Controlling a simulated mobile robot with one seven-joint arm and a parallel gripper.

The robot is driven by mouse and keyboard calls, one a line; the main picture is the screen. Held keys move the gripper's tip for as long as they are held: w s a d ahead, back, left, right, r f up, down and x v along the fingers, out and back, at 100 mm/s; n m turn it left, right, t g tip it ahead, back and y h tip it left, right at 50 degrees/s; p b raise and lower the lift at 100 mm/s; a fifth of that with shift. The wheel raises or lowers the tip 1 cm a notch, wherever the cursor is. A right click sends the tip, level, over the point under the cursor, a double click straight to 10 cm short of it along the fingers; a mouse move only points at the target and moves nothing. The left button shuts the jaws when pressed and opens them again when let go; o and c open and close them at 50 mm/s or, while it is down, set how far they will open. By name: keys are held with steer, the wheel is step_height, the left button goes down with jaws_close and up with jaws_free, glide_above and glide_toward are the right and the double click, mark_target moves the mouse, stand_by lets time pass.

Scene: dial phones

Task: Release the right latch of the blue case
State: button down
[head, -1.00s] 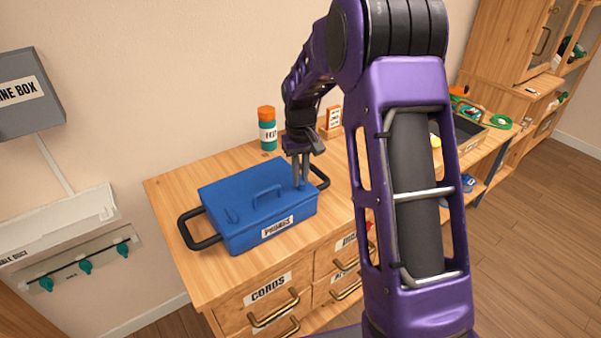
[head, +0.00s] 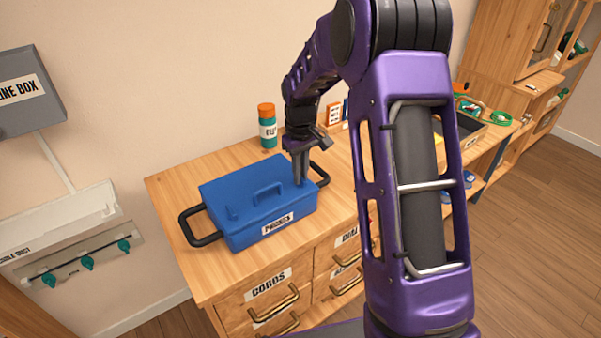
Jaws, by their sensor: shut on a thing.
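The blue case (head: 240,213) lies closed on the wooden cabinet top, with a label on its front, a blue handle (head: 267,192) on its lid and a black side handle at each end. A small blue latch (head: 233,213) shows at the left of the lid. My gripper (head: 300,181) points down at the right end of the lid, with its fingers close together. It is shut on the right latch, which its fingers mostly hide.
An orange-and-teal bottle (head: 267,127) stands behind the case near the wall. A small orange box (head: 334,114) stands to the right, behind my arm. The wooden top (head: 178,268) is clear at the left front. Labelled drawers with brass handles are below.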

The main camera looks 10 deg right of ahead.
steer(key=c, duration=0.9)
jaws_free()
step_height(320, 180, up, 17)
steer(key=shift+r+p, duration=0.2)
steer(key=shift+p, duration=0.7)
